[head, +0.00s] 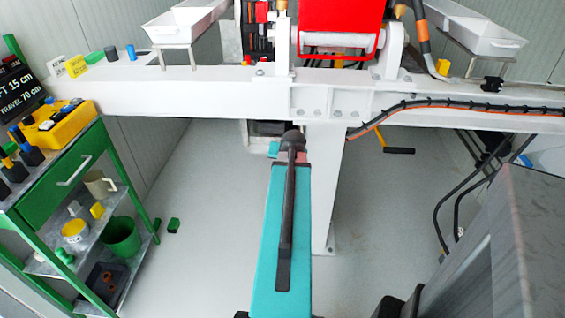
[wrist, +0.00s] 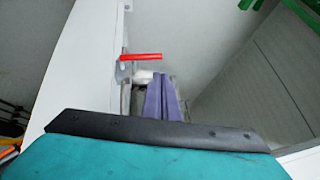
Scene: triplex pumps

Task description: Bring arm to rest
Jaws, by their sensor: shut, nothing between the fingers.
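My arm (head: 267,235) reaches forward in the head view, a long teal link with a dark bar along its top. It ends near the dark joint (head: 291,143), in front of the white beam and post. My gripper is hidden from the head view. In the wrist view my gripper (wrist: 158,79) shows as two purple fingers close together, pointing away past a teal cover with a black edge. It is shut and holds nothing. A red-handled lever (wrist: 140,57) is close to the fingertips in the picture; I cannot tell the gap.
A white beam (head: 215,93) crosses ahead on a white post (head: 326,190), with a red unit (head: 342,22) above. A green tool cart (head: 75,185) stands left. Black hoses (head: 437,215) hang right.

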